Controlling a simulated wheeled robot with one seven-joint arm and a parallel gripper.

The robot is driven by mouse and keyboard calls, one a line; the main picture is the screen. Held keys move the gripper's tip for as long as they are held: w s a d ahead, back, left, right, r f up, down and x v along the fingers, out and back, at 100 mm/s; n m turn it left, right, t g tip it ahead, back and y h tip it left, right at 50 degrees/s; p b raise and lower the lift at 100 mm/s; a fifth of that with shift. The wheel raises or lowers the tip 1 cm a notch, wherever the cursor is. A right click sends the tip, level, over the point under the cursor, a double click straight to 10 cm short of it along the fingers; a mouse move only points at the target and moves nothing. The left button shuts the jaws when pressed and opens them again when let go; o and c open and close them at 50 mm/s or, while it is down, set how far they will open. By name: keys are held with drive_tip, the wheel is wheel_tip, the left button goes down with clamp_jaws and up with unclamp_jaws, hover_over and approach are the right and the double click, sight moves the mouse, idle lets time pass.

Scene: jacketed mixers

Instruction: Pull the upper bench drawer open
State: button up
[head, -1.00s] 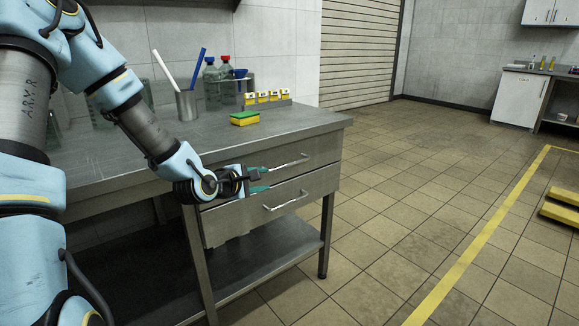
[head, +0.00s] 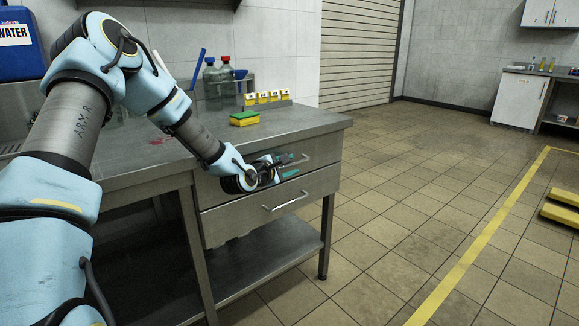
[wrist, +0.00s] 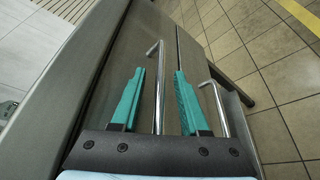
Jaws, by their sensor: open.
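The upper drawer (head: 325,158) of the steel bench is shut, its front level with the bench. Its bar handle (head: 302,160) is partly hidden by my gripper (head: 291,165), which is in front of the drawer. In the wrist view my gripper (wrist: 160,72) is open, with teal fingers. The upper handle (wrist: 158,108) runs lengthwise between the two fingers, with a gap on each side. I cannot tell how deep it sits between them. The lower drawer (head: 230,222) is below, with its own bar handle (head: 286,201); that handle (wrist: 219,108) lies right of the right finger in the wrist view.
The bench top (head: 300,122) holds a yellow-green sponge (head: 244,119), a rack of yellow-labelled items (head: 268,98) and bottles. A lower shelf (head: 275,255) is under the drawers.

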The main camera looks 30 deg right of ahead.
clamp_jaws()
idle(0.4)
idle(1.1)
